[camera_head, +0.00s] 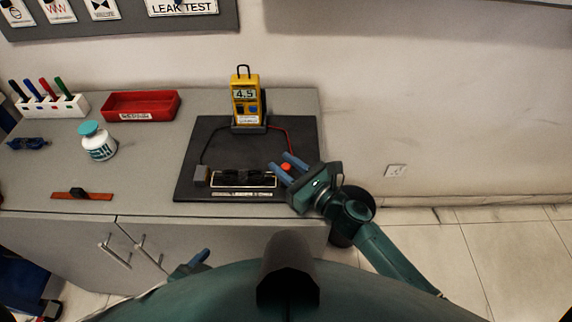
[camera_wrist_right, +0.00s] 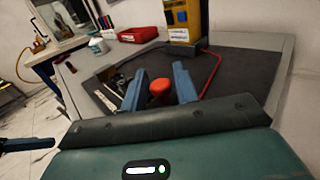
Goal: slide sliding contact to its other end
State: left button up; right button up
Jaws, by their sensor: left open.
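The sliding contact shows as a red knob (camera_head: 286,167) at the right end of the slide device (camera_head: 238,178), which has a dark body and a grey block at its left end. My right gripper (camera_head: 281,162) is at the knob, with one finger on each side. In the right wrist view the red knob (camera_wrist_right: 160,89) stands between the two spread blue fingers, with gaps visible. The contact's lower part is hidden. My left gripper (camera_head: 190,264) is open and empty, low in the head view in front of the cabinet, away from the device.
A yellow meter (camera_head: 246,100) reading 4.5 stands behind the device on the black board (camera_head: 220,138); black and red leads run from it. A red tray (camera_head: 141,105), white jar (camera_head: 98,143), pen holder (camera_head: 52,106) and orange strip (camera_head: 84,196) are further left on the bench.

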grip_shut()
jog(key=shift+d, duration=0.1)
jog(key=d, duration=0.3)
jog(key=shift+d, duration=0.2)
jog(key=shift+w+d+f, duration=0.1)
jog(key=shift+w+d, duration=0.05)
jog(key=shift+d, duration=0.15)
jog(key=shift+c, duration=0.6)
grip_release()
jog(key=o, duration=0.3)
jog(key=shift+d, duration=0.25)
jog(key=shift+o, duration=0.3)
jog(key=shift+a, duration=0.15)
